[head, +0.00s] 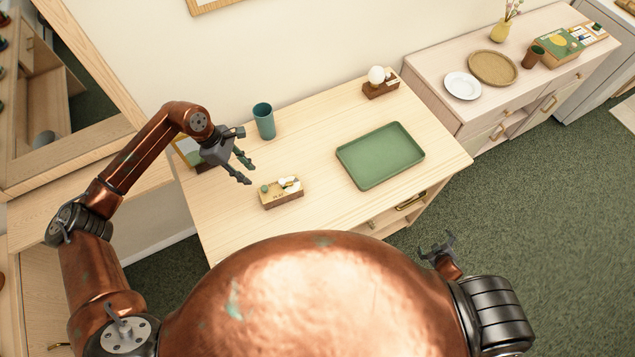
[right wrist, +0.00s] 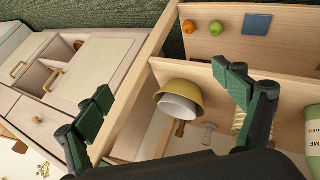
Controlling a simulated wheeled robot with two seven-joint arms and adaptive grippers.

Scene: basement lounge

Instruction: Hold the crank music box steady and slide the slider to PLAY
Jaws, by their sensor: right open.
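The crank music box (head: 281,192) is a small wooden block with a green knob and pale parts on top. It sits on the light wooden table, left of the green tray. Its slider and any PLAY mark are too small to make out. My left gripper (head: 245,171) is above the table, up and left of the music box, with its fingers apart and nothing between them. My right gripper (head: 437,245) is low, off the table's front right side, open and empty. It also shows in the right wrist view (right wrist: 165,105), away from the music box.
A green tray (head: 381,156) lies at the table's middle right. A teal cup (head: 264,121) and a small lamp (head: 380,84) stand at the back. A box (head: 188,150) is partly hidden behind my left arm. A sideboard (head: 440,72) adjoins on the right.

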